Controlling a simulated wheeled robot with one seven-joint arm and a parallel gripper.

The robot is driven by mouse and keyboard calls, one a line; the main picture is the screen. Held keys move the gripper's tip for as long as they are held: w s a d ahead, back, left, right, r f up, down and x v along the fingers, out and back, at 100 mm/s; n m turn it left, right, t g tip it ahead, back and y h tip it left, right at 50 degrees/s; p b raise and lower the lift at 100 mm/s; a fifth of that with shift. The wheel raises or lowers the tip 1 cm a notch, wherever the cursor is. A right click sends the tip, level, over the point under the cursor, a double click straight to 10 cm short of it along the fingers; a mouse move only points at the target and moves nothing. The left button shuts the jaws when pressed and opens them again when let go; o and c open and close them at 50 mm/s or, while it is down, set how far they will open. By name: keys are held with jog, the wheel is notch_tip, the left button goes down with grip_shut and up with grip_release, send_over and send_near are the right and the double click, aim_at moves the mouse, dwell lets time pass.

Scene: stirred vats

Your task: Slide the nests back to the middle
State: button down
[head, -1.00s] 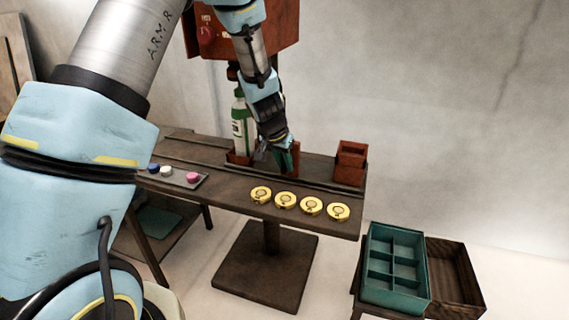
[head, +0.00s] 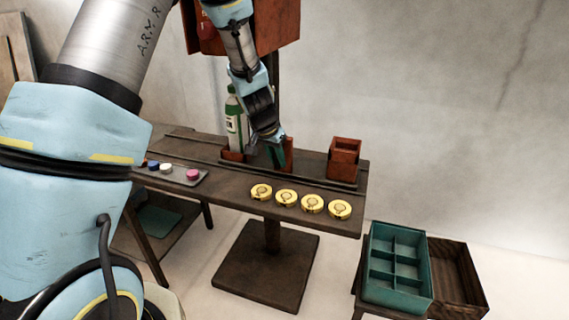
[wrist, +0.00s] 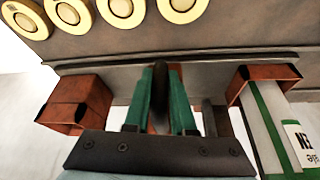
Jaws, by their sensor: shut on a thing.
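Three red-brown nests sit in a row along the rail (head: 315,178) at the back of the dark table. The right nest (head: 344,160) is square and looks empty; it shows at the left in the wrist view (wrist: 78,104). The left nest (head: 232,156) holds a white and green bottle (head: 236,125), which lies at the right in the wrist view (wrist: 272,125).
Several yellow discs (head: 287,197) lie along the table's front edge. A small tray (head: 180,174) with coloured pucks is at the table's left. A green divided box (head: 398,265) and a brown crate (head: 462,270) stand at lower right. A red box hangs above the rail.

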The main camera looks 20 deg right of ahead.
jog(key=w+a+b, duration=0.3)
jog(key=w+a, duration=0.1)
jog(key=a, duration=0.1)
jog(key=w+a+b, duration=0.3)
jog(key=w+a, duration=0.1)
jog(key=w, duration=0.1)
jog(key=shift+a+f, duration=0.1)
jog(key=shift+a, duration=0.25)
jog(key=shift+w+a+b, duration=0.35)
jog(key=shift+w+a, duration=0.4)
jog(key=shift+a, duration=0.05)
jog(key=c, duration=0.8)
grip_release()
jog(key=shift+o, duration=0.2)
jog(key=shift+r, duration=0.25)
jog(key=b+v, duration=0.1)
jog(key=v, duration=0.9)
jog(key=shift+a+r+b, duration=0.2)
jog(key=shift+b, duration=0.1)
